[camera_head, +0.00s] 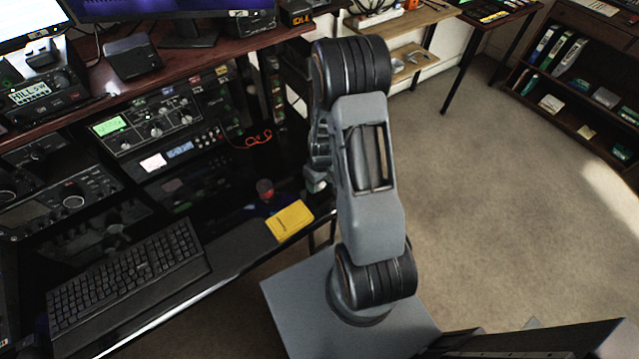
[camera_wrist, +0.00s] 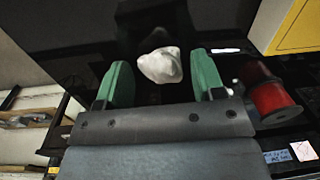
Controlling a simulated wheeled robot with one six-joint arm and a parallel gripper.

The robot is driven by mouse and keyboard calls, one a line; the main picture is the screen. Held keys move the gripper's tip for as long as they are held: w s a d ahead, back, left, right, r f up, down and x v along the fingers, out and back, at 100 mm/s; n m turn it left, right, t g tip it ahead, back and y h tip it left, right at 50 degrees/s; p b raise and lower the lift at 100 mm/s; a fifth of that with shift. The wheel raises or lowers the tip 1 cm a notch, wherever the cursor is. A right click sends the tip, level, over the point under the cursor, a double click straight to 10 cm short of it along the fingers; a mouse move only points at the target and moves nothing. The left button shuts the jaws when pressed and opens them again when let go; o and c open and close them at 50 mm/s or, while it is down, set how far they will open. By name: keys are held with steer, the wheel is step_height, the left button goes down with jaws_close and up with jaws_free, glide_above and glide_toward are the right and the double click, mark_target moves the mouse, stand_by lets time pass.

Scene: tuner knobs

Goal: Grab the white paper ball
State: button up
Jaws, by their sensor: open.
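The white paper ball (camera_wrist: 160,65) is a crumpled white lump on the glossy black desk surface in the wrist view. My gripper (camera_wrist: 162,80) has two green fingers, spread apart, one to the left and one to the right of the ball. The ball lies between the fingertips, with a dark gap visible on each side. The ball is hidden there.
A red spool (camera_wrist: 272,97) is close to the right finger; it also stands on the desk in the head view (camera_head: 265,189). A yellow box (camera_head: 290,221) lies near the desk edge. A black keyboard (camera_head: 125,279) is at left. Radio equipment (camera_head: 155,120) stands behind.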

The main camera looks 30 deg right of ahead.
steer(key=shift+f, duration=0.2)
steer(key=shift+c, duration=0.3)
steer(key=c, duration=0.6)
steer(key=shift+r, duration=0.15)
